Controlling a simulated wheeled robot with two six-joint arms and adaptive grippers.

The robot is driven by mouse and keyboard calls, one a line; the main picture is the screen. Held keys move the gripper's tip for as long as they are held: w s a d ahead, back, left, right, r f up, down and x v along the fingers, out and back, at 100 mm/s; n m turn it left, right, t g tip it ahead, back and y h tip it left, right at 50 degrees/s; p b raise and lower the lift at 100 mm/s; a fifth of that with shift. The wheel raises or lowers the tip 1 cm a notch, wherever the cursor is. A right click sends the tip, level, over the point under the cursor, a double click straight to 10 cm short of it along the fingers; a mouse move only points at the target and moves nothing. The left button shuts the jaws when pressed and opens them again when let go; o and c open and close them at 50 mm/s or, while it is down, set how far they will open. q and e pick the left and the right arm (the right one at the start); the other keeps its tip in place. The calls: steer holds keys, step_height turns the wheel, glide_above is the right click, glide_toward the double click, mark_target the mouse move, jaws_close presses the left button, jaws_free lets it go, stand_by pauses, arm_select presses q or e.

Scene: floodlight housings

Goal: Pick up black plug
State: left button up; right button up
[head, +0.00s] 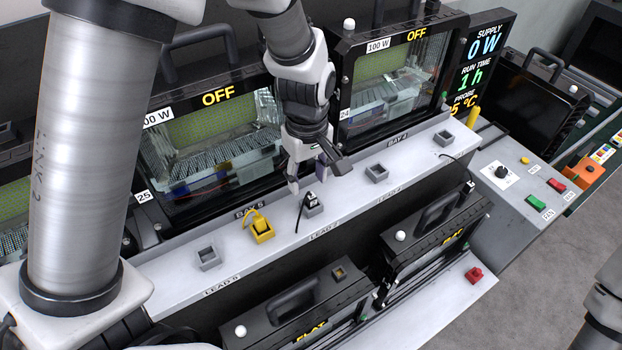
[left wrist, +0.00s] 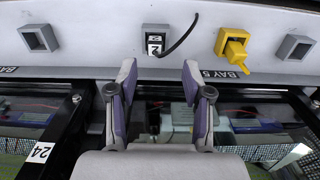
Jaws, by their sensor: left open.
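The black plug (head: 310,200) sits in a grey socket on the light grey ledge, with a thin black cable running from it. In the left wrist view the plug (left wrist: 154,42) has a white label marked 2 and lies just beyond the fingertips, roughly in line with the gap between them. My left gripper (head: 319,178) is open and empty, close to the plug and apart from it. Its two fingers (left wrist: 159,68) are spread in the left wrist view. My right gripper does not show.
A yellow plug (head: 262,228) stands in the socket beside the black one. Empty grey sockets (head: 208,257) and (head: 376,173) lie along the ledge. Floodlight housings (head: 215,140) stand close behind it. More black housings (head: 300,305) with handles stand in front, lower down.

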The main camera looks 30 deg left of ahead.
mark_target(311, 196)
arm_select(q)
steer(key=shift+s+d+f+p, duration=0.2)
steer(key=shift+s+f+p, duration=0.15)
steer(key=shift+f, duration=0.1)
steer(key=shift+s+d+f+p, duration=0.2)
steer(key=shift+f+p, duration=0.1)
steer(key=shift+f, duration=0.1)
steer(key=f, duration=0.1)
steer(key=w+f, duration=0.2)
steer(key=f, duration=0.1)
steer(key=shift+a, duration=0.15)
steer(key=shift+s, duration=0.15)
steer(key=shift+c, duration=0.7)
steer(key=shift+s+r, duration=0.2)
steer(key=shift+s, duration=0.1)
jaws_close()
steer(key=shift+w+f, duration=0.1)
steer(key=shift+w, duration=0.1)
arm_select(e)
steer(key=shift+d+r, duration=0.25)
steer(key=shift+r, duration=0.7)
arm_select(q)
steer(key=shift+p, duration=0.35)
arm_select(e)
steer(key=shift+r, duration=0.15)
